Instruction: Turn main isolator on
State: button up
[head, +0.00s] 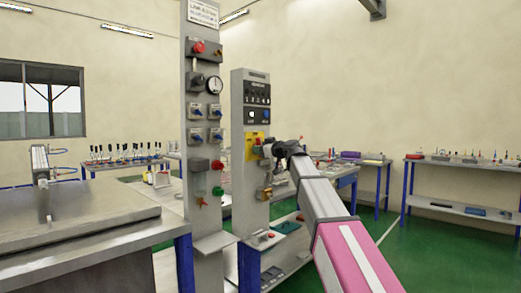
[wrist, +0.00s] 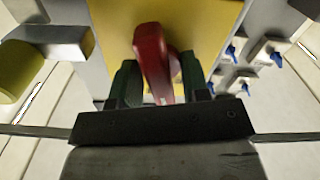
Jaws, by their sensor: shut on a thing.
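The main isolator is a red rotary handle (wrist: 153,58) on a yellow plate (wrist: 205,25), close up in the wrist view. My gripper (wrist: 160,82) has its two dark green fingers on either side of the red handle and is shut on it. The handle tilts slightly from straight in the wrist view. In the head view the yellow plate (head: 249,140) is on the grey right-hand column, and my gripper (head: 265,149) reaches it from the right. There the red handle is mostly hidden by my gripper.
A grey bench (head: 80,215) fills the left foreground. A brass fitting (head: 265,193) sits below the plate. Green floor (head: 430,250) is clear at right.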

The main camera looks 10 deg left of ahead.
jog(key=shift+m, duration=1.5)
jog(key=o, duration=0.5)
jog(key=v, duration=1.1)
jog(key=shift+a, duration=0.1)
